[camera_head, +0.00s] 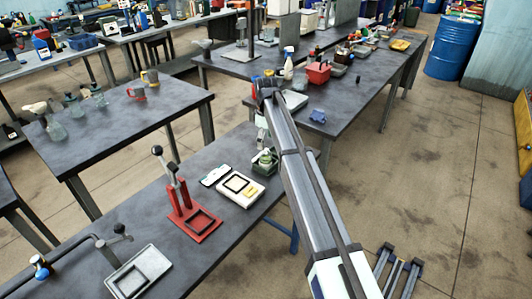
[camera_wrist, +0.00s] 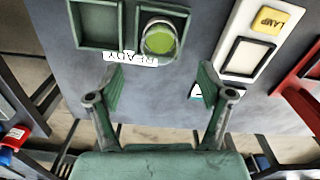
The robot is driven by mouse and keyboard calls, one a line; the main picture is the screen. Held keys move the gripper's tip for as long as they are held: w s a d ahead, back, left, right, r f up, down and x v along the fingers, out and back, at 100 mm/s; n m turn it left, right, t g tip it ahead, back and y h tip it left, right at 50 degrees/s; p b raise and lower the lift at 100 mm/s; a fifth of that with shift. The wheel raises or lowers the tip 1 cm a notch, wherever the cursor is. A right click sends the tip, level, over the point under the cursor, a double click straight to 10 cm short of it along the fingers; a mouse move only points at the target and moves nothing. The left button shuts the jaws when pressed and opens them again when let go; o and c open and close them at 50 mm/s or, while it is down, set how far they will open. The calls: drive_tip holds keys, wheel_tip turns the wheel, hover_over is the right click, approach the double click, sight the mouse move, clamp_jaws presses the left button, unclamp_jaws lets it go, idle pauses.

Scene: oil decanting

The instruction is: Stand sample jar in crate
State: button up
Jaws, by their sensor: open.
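The sample jar (camera_wrist: 159,39) shows in the wrist view as a round glass with yellow-green contents, seen from above. It appears upright inside the right compartment of the dark green crate (camera_wrist: 129,28). The left compartment is empty. In the head view, the crate (camera_head: 268,170) and pale green jar (camera_head: 265,157) are small beside my arm. My gripper (camera_wrist: 160,80) is open and empty, its green fingers apart on the near side of the crate. The jar is beyond the fingertips and not between them. The jar's base is hidden.
A white tray (camera_head: 241,187) with a yellow "LAMP" tag (camera_wrist: 264,19) lies beside the crate. A red press stand (camera_head: 190,212) stands further along the bench. A "READY" label (camera_wrist: 131,58) is at the crate's near edge. Bare grey bench (camera_wrist: 165,106) lies under my gripper.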

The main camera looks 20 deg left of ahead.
sight(266, 154)
wheel_tip(266, 154, up, 3)
drive_tip(key=shift+r, duration=0.15)
idle(0.4)
